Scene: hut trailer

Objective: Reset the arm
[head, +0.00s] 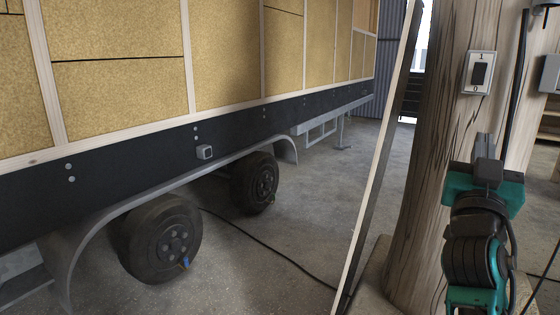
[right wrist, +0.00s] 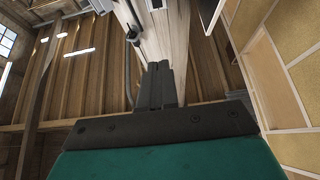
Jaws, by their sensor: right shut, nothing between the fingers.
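My right arm rises at the right of the head view, with the right gripper (head: 485,147) pointing up in front of a wooden post (head: 437,130). Its dark fingers are together, with nothing between them. In the right wrist view the right gripper (right wrist: 160,82) also shows shut and empty, with the pale post behind it. A white switch (head: 480,73) marked 1 and 0 is fixed to the post, above the gripper and apart from it in the picture. My left gripper is not in view.
A trailer with yellow panels (head: 225,50) and dark wheels (head: 163,240) fills the left. A leaning pale board (head: 378,165) stands between it and the post. A black cable (head: 265,245) crosses the concrete floor (head: 310,200). A grey box (head: 550,74) is at the far right.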

